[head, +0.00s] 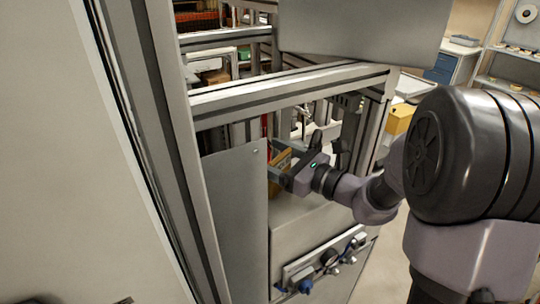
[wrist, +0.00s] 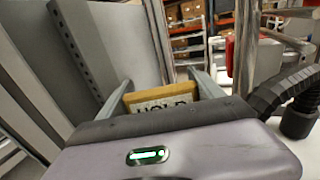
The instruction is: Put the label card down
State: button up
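The label card (wrist: 160,97) has a yellow-tan edge and a pale face with dark lettering that seems to read "HOLD". In the wrist view it sits between the two fingers of my gripper (wrist: 163,86), which touch its left and right sides. In the head view my gripper (head: 279,160) is inside the opening of a metal frame, and a yellow part of the card (head: 281,164) shows at its fingers. The card's lower part is hidden behind the gripper body in the wrist view. I cannot see whether the card touches any surface.
Frame bars (head: 290,92) run above my gripper, and a grey panel (head: 237,215) stands to its left. A pale cabinet top (head: 292,208) lies below it, with a connector strip (head: 325,262) on the front. In the wrist view a red box (wrist: 240,52) is at the right.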

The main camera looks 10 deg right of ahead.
jog(key=o, duration=0.4)
jog(key=shift+o, duration=0.2)
jog(key=p+v, duration=0.2)
jog(key=v, duration=1)
jog(key=shift+d+r, duration=0.1)
jog(key=shift+r, duration=0.05)
